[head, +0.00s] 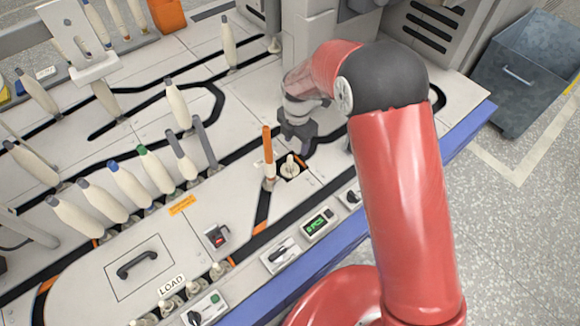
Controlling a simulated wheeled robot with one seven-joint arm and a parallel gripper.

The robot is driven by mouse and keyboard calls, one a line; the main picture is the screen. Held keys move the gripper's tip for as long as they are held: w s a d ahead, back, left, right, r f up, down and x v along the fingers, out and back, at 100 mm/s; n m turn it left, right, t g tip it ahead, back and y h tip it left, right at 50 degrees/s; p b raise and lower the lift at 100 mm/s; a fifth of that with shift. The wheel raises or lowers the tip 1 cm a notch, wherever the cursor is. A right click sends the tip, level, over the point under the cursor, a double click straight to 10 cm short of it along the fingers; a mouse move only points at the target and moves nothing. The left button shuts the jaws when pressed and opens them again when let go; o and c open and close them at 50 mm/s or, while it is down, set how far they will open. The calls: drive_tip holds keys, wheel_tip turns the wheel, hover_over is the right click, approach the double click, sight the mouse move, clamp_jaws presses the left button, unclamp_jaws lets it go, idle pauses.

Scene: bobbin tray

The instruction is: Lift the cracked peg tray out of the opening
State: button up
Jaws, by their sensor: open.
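A small pale peg tray (290,170) sits in a dark square opening (303,172) in the machine's deck, in the middle of the head view. Its peg points up. Any crack is too small to make out. My gripper (298,137) is open, a little behind and above the opening, and appears apart from the tray. Its fingers are dark and partly lost against the black track behind them. An orange tube (268,150) stands upright just left of the opening, on another pale base (269,184).
Several cream bobbins (128,186) stand in a row at the left, some leaning. A control box with a green display (317,224) is at the front edge. A grey bin (530,75) stands off the deck at the far right. A black handle (137,263) is at front left.

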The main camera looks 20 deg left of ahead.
sight(290, 165)
drive_tip(key=shift+n, duration=0.6)
drive_tip(key=f, duration=0.3)
drive_tip(key=s+a+f, duration=0.1)
drive_tip(key=f, duration=0.4)
drive_tip(key=shift+s+a+f, duration=0.2)
drive_tip(key=shift+a+f, duration=0.05)
drive_tip(key=shift+f, duration=0.7)
drive_tip(key=c, duration=1.1)
drive_tip(key=shift+r, duration=0.1)
